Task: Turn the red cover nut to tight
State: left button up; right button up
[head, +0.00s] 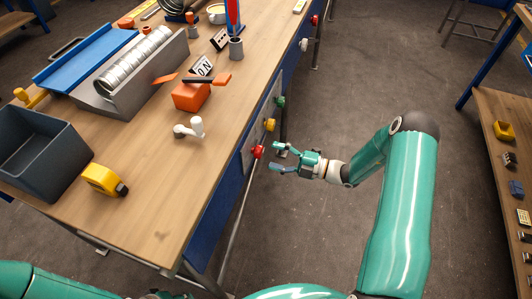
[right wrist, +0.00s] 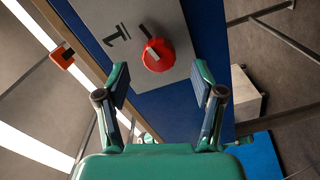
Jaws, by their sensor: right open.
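The red cover nut (head: 258,152) sits on a light grey plate (head: 248,140) on the workbench's blue side, nearest of a row with a yellow and a green one. In the right wrist view, the red nut (right wrist: 158,55) has a pale mark on its face. My right gripper (head: 277,157) is open, just right of the nut and pointing at it. In the right wrist view, the nut lies ahead between the open fingers (right wrist: 160,75), with no contact visible. My left arm shows at the bottom left; its gripper is not seen.
A yellow nut (head: 269,125) and green nut (head: 280,102) sit farther along the bench side. On the bench are a dark bin (head: 40,150), a yellow tape measure (head: 104,180), an orange block (head: 191,96) and a white fitting (head: 190,128).

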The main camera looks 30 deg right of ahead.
jog(key=v, duration=0.7)
jog(key=shift+s, duration=0.2)
jog(key=shift+d, duration=0.1)
jog(key=s+a+f+n+g+h, duration=0.3)
jog(key=s+a+f+n+g, duration=0.55)
jog(key=n, duration=0.85)
jog(key=s+a+f+n+g+h, duration=0.4)
jog(key=s+a+n+g, duration=0.6)
jog(key=n, duration=0.7)
jog(key=w+a+n+t, duration=0.1)
jog(key=n+t, duration=0.1)
jog(key=n, duration=0.2)
jog(key=w+a+n+t, duration=0.1)
jog(key=a+n, duration=0.1)
jog(key=n, duration=0.3)
jog(key=w+a+n+t+h+p, duration=0.1)
jog(key=n+t, duration=0.1)
jog(key=n, duration=0.2)
jog(key=shift+a+f+n+t, duration=0.15)
jog(key=shift+a+n+t, duration=0.1)
jog(key=shift+n+t, duration=0.15)
